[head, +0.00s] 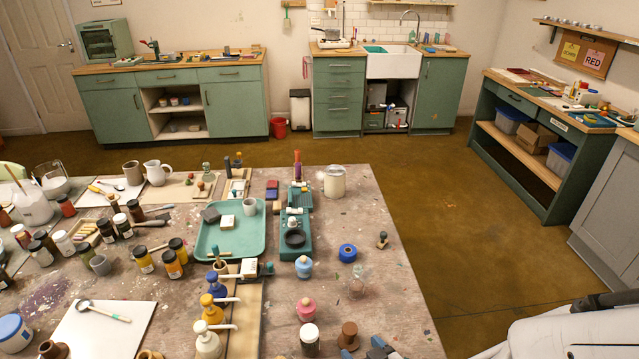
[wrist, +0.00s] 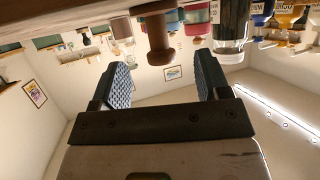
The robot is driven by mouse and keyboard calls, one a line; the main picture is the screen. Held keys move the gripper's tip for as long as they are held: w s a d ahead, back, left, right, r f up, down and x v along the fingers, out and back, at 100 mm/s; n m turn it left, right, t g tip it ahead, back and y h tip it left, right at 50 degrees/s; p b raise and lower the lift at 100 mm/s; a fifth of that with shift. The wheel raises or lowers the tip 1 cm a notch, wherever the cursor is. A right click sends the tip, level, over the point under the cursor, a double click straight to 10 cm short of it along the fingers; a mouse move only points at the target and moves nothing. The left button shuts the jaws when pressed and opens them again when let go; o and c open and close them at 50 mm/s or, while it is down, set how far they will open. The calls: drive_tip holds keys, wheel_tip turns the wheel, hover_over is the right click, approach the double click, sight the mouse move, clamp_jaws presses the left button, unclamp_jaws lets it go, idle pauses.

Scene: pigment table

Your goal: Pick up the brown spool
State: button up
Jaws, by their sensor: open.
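The brown spool (head: 347,336) stands upright near the table's front edge in the head view, right of a white-capped dark jar. In the wrist view, which is upside down, the spool (wrist: 158,42) shows between and beyond the two fingertips. My gripper (head: 364,350) is partly in view at the bottom edge of the head view, close to the spool. Its blue textured fingers (wrist: 161,75) are wide apart in the wrist view, with nothing held between them. How far the spool is from the fingertips is hard to tell.
The white-capped jar (head: 309,338) and a pink-topped bottle (head: 306,309) stand left of the spool. A clear glass piece (head: 357,284) and a blue tape roll (head: 347,253) lie farther back. The table (head: 405,320) is mostly bare to the spool's right.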

sight(349, 335)
drive_tip(key=shift+x, duration=0.75)
drive_tip(key=shift+w, duration=0.1)
drive_tip(key=shift+x, duration=2.55)
drive_tip(key=shift+c, duration=0.4)
drive_tip(key=c, duration=0.9)
drive_tip(key=shift+r, duration=4.95)
